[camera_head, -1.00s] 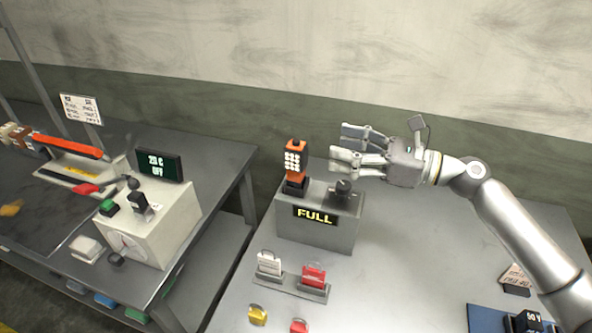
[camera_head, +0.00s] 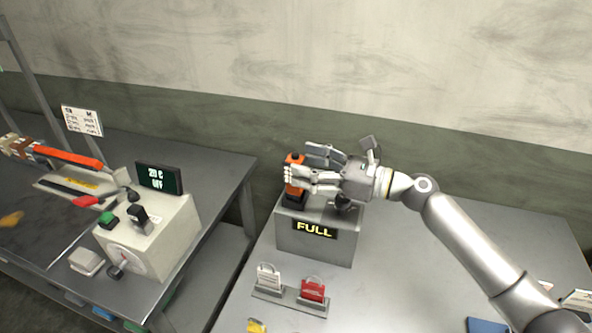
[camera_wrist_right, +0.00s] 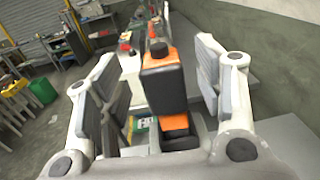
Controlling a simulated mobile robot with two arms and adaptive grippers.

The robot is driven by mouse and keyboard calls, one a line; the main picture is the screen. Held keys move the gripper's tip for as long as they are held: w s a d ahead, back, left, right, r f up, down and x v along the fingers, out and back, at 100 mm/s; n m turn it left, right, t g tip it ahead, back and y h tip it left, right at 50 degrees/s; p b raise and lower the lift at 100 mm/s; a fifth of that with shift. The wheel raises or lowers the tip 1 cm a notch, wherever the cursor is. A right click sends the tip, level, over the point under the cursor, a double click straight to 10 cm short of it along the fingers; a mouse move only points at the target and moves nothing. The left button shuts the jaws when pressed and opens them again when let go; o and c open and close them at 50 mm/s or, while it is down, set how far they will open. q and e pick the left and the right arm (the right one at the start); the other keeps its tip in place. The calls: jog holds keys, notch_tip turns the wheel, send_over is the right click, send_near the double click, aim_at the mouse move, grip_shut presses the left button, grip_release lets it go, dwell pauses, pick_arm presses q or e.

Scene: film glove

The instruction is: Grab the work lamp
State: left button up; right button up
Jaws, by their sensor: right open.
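The work lamp (camera_head: 293,176) is orange and black and stands upright on a grey charger box with a lit FULL display (camera_head: 314,229). My right gripper (camera_head: 303,167) is at the lamp, coming from the right, and its fingers partly cover it in the head view. In the right wrist view the lamp (camera_wrist_right: 162,80) stands between the two spread fingers of the gripper (camera_wrist_right: 160,100), with a gap on each side. The gripper is open. My left gripper is not in view.
A black knob (camera_head: 343,203) sits on the box just below the gripper. Red (camera_head: 312,290) and white (camera_head: 268,276) tags stand on a rack in front. A control box with a display (camera_head: 160,177) is on the left bench. The table's right side is mostly clear.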

jog(key=x, duration=0.1)
jog(key=p+x, duration=0.1)
jog(key=shift+w+a+r, duration=0.1)
jog(key=shift+a+r, duration=0.1)
jog(key=shift+w+a+f, duration=0.2)
jog(key=shift+a, duration=0.25)
jog(key=shift+d, duration=0.15)
jog(key=shift+c, duration=1)
jog(key=c, duration=1)
jog(key=shift+r, duration=0.1)
